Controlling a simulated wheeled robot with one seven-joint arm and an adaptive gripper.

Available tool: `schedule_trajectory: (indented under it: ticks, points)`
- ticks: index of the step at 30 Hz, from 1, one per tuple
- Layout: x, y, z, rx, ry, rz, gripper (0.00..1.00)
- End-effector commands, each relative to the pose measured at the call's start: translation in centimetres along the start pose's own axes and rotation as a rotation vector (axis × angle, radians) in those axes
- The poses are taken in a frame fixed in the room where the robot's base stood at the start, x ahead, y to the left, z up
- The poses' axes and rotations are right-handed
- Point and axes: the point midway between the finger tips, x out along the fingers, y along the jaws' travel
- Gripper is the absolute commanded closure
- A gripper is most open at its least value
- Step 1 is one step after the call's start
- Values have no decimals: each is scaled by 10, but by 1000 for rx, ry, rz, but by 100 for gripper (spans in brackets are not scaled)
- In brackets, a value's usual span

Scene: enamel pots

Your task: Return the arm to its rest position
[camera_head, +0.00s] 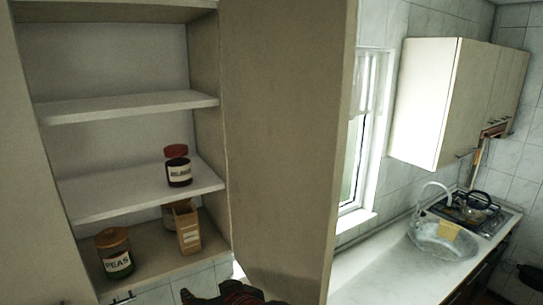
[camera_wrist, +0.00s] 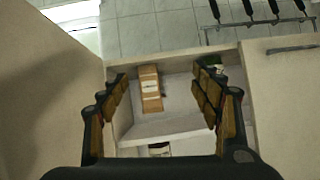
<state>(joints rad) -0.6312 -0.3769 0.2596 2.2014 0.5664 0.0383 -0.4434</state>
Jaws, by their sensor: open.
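My arm's end shows at the bottom edge of the head view as a dark and red shape, in front of the open cupboard and mostly cut off. In the wrist view my gripper (camera_wrist: 160,80) is open, with its two padded fingers wide apart and nothing held between them.
An open cupboard door (camera_head: 285,130) stands right of the shelves. A red-lidded jar (camera_head: 178,166) is on the middle shelf (camera_head: 125,195). A PEAS jar (camera_head: 115,252) and a carton (camera_head: 187,228) stand on the bottom. A sink (camera_head: 445,238) and a wall cabinet (camera_head: 425,105) are at right.

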Motion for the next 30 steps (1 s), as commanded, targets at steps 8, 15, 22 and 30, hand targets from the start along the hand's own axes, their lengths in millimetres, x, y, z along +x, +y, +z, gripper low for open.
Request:
schedule_trajectory:
  ticks: [8, 15, 22, 30]
  points:
    - [-16, -9, 72, 27, -208, -55, 35]
    - [-34, 21, 153, 65, -369, -20, 35]
    - [-54, 68, 239, 118, -493, 74, 35]
    - [-75, 122, 330, 187, -577, 209, 35]
